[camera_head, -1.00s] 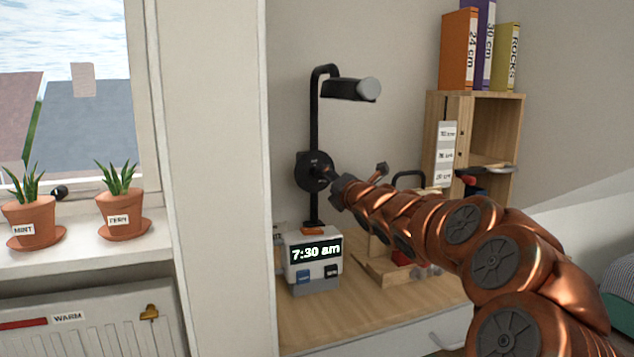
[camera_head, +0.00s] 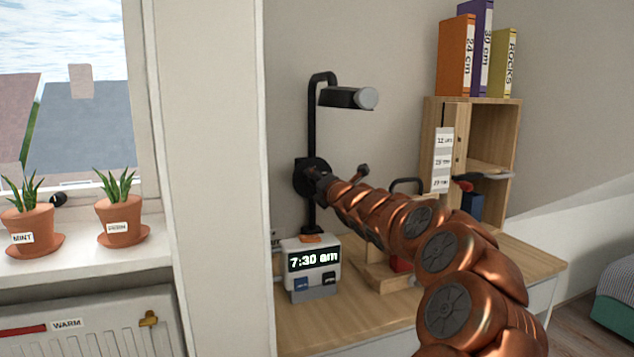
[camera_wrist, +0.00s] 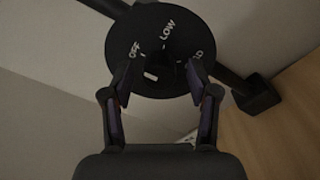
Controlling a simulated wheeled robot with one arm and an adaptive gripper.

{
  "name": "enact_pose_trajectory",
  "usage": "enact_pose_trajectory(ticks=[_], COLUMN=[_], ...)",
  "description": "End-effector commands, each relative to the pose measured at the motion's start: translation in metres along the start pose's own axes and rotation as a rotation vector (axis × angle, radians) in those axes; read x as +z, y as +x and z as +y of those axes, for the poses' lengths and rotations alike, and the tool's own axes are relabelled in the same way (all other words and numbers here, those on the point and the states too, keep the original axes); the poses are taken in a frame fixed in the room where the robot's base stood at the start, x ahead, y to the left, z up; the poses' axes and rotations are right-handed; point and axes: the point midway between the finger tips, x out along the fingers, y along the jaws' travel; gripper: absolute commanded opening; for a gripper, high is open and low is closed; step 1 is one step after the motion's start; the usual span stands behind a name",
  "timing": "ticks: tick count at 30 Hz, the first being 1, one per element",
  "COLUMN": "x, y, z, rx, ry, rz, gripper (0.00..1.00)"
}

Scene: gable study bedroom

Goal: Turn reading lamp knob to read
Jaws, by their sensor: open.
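The black reading lamp (camera_head: 313,135) stands at the back of the desk, its head (camera_head: 349,98) pointing right. Its round black dial (camera_wrist: 160,22) fills the top of the wrist view, with OFF, LOW and a partly hidden third label. A small white mark shows beside OFF. My gripper (camera_wrist: 160,78) is open, with one finger on each side of the dial's centre. The knob between the fingers is dark and hard to make out, and I cannot tell whether they touch it. In the head view, my gripper (camera_head: 320,184) covers part of the dial (camera_head: 305,176).
A clock (camera_head: 313,266) reading 7:30 am stands below the lamp on the wooden desk (camera_head: 340,325). A wooden shelf unit (camera_head: 490,130) with binders on top is at right. Two potted plants (camera_head: 120,218) (camera_head: 27,222) stand on the sill at left.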

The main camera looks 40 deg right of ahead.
Motion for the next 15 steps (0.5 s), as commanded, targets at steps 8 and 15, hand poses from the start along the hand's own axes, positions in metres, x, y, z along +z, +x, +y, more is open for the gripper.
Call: enact_pose_trajectory(ticks=[8,15], x=[0.0003,0.0004], y=[-0.0002,-0.0003], z=[0.0002,0.0001], rx=[0.000,0.000], ry=[0.000,0.000], rz=[-0.001,-0.001], gripper=[0.38,0.13])
